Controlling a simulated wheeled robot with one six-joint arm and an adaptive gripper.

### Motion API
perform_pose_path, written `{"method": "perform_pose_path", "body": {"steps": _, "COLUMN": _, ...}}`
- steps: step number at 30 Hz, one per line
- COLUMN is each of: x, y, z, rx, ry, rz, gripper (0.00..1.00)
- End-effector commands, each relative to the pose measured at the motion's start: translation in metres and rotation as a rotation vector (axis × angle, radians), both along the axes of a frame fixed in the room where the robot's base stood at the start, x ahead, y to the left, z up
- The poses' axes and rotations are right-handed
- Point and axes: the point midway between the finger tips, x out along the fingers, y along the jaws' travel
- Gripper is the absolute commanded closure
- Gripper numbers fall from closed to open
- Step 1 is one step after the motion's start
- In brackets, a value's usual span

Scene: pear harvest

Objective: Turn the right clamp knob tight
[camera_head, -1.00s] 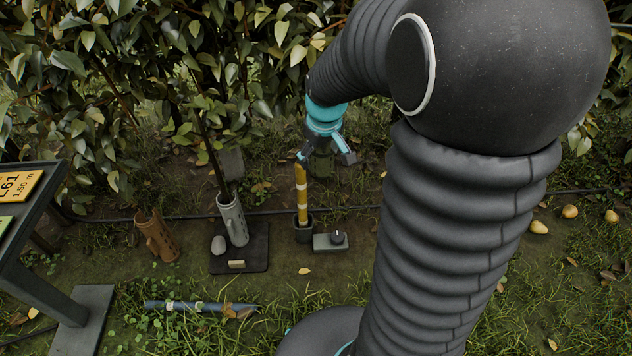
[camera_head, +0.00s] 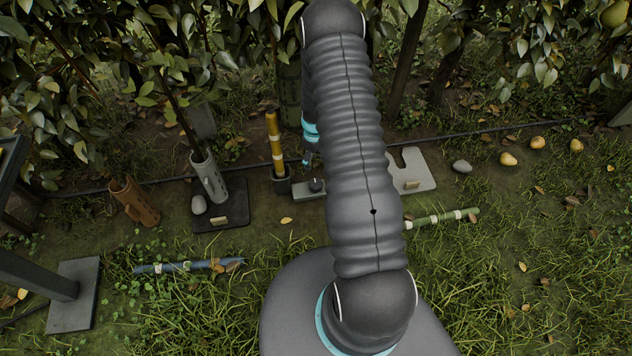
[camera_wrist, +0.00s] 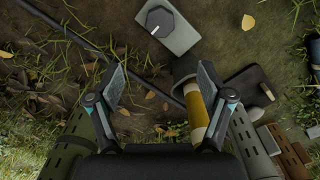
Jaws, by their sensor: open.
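One dark round knob (camera_head: 317,185) with a pale pointer mark sits on a small grey block (camera_head: 300,191) on the ground. In the wrist view the knob (camera_wrist: 159,20) and its block (camera_wrist: 180,38) are at the top, beyond my fingertips. My gripper (camera_wrist: 163,80) is open and empty there, pointing down, apart from the knob. In the head view my own arm hides most of the gripper. A yellow banded post (camera_head: 275,145) stands in a dark socket left of the knob; in the wrist view it (camera_wrist: 198,118) shows close by my right finger.
A grey perforated tube (camera_head: 209,178) stands on a dark plate (camera_head: 235,214) to the left, beside a brown tube (camera_head: 133,201). A light grey notched plate (camera_head: 418,172) lies right of my arm. A dark hose (camera_wrist: 60,30) crosses the ground. Foliage hangs behind.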

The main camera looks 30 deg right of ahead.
Motion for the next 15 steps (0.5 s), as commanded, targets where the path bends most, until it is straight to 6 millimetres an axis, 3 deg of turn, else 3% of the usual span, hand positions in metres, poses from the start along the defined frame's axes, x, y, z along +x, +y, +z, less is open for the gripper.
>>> {"method": "perform_pose_path", "body": {"steps": 8, "x": -0.003, "y": -0.002, "z": -0.028, "rx": 0.003, "ry": 0.009, "rz": 0.008, "gripper": 0.2}}
{"method": "perform_pose_path", "body": {"steps": 15, "x": -0.004, "y": -0.002, "z": -0.07, "rx": 0.004, "ry": 0.01, "rz": 0.008, "gripper": 0.2}}
